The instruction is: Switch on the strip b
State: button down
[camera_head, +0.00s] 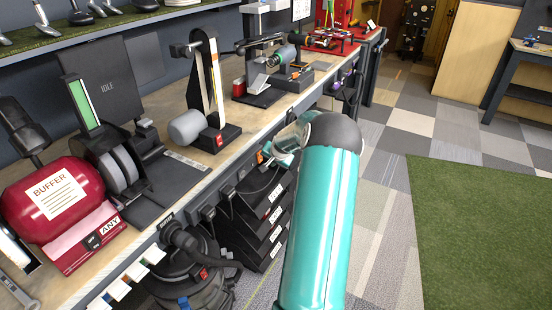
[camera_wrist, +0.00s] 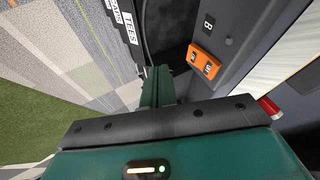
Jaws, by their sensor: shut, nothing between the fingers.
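In the wrist view, strip B (camera_wrist: 232,50) is a dark grey bar marked with a white "B". An orange rocker switch (camera_wrist: 205,62) with white markings sits in its face. My gripper (camera_wrist: 159,74) is shut and empty, its teal fingers just left of the switch in the picture and apart from it. I cannot tell which way the rocker is set. In the head view, my teal arm hides most of the gripper, by the bench's front edge. A small orange patch (camera_head: 261,157) shows there; I cannot tell if it is the switch.
The workbench (camera_head: 185,100) carries a red buffer (camera_head: 55,200), a belt sander (camera_head: 205,100) and a clamp. Labelled black bins (camera_head: 262,225) and a shop vacuum (camera_head: 190,265) stand beneath. The tiled floor and green mat (camera_head: 480,230) at right are clear.

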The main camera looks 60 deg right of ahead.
aim_at(260, 157)
jog(key=shift+w+a, duration=0.2)
jog(key=shift+w, duration=1.65)
jog(key=shift+w+f, duration=0.15)
jog(key=shift+w, duration=0.1)
